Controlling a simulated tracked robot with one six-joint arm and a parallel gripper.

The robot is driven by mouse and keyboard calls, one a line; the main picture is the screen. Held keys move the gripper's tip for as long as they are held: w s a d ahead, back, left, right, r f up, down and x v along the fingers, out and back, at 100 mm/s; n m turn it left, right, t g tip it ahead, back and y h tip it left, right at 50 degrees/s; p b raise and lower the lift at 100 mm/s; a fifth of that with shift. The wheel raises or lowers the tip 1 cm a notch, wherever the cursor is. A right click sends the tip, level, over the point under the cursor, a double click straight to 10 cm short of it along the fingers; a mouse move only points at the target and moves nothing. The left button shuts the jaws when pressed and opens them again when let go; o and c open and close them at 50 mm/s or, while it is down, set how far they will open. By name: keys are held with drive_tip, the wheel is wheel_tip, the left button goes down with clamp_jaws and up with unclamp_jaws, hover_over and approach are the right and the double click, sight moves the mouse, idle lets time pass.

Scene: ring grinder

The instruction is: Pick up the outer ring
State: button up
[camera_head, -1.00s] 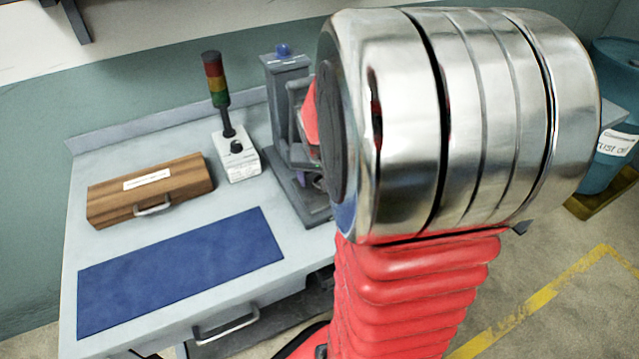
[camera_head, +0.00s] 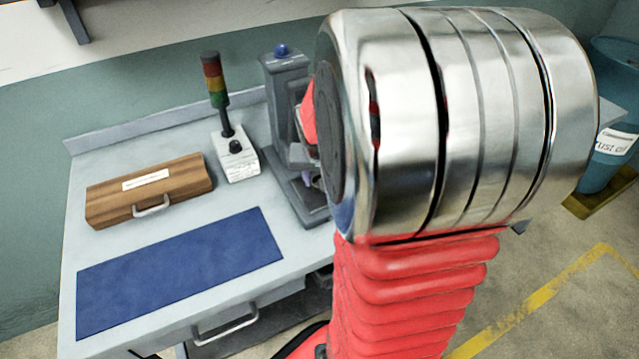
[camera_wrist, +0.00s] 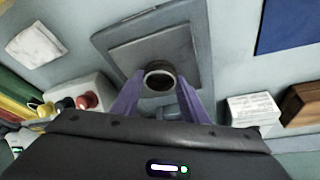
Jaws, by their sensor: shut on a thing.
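The outer ring (camera_wrist: 159,67) shows in the wrist view as a short dark, hollow ring with a paler lower rim. My gripper (camera_wrist: 159,85) has its two purple fingers on either side of the ring and is shut on it. The ring is in front of a grey machine plate (camera_wrist: 135,48); I cannot tell whether it still touches anything below. In the head view my arm hides the ring and nearly all of my gripper. The grey grinder (camera_head: 285,80) stands partly behind my arm there.
A signal tower (camera_head: 216,85) on a white box, a wooden case (camera_head: 180,185) and a blue mat (camera_head: 180,270) are on the grey bench (camera_head: 85,150). A blue drum (camera_head: 610,100) stands at right. In the wrist view a red button (camera_wrist: 86,101) is left of the fingers.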

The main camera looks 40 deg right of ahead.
drive_tip(key=shift+r, duration=0.1)
wheel_tip(320, 180, up, 10)
idle(0.5)
idle(0.5)
